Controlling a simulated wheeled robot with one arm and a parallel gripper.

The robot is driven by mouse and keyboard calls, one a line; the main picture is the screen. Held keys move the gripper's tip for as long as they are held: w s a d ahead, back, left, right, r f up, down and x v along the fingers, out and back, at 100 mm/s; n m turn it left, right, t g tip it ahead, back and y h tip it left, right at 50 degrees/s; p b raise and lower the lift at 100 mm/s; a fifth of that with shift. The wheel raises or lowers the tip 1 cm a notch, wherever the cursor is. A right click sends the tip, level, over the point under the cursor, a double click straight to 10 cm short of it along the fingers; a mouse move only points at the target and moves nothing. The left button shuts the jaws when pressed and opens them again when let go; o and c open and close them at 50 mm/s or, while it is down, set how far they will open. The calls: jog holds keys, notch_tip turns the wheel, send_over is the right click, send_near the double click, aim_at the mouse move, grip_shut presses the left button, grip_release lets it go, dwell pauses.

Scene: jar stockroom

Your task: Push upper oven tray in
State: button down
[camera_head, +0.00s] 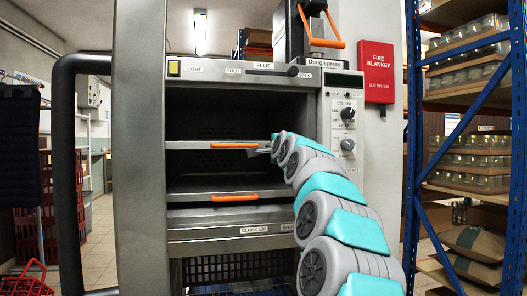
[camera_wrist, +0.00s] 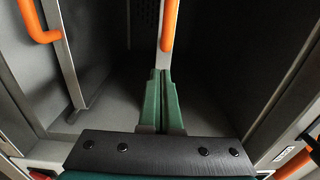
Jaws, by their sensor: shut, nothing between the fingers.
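The upper oven tray (camera_head: 195,145) is a thin grey shelf with an orange handle (camera_head: 234,145) on its front edge, in the oven's dark opening. The lower tray (camera_head: 190,188) with its orange handle (camera_head: 235,197) is below it. My gripper (camera_head: 265,151) is at the right end of the upper handle. In the wrist view my green fingers (camera_wrist: 160,78) are shut and empty, their tips at the tray's edge, in line with an orange handle (camera_wrist: 169,25). I cannot tell whether they touch it. Another orange handle (camera_wrist: 38,22) shows at the left.
The control panel (camera_head: 345,125) is right of the opening, with a red fire blanket box (camera_head: 376,72) beyond. A blue rack (camera_head: 415,150) of jars stands at the right. A black vertical bar (camera_head: 65,170) stands at the left. A wire basket (camera_head: 235,268) is below the oven.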

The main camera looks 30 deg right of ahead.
jog(key=b+v, duration=0.1)
jog(key=v, duration=0.7)
jog(key=shift+s+f, duration=0.25)
jog(key=shift+s, duration=0.15)
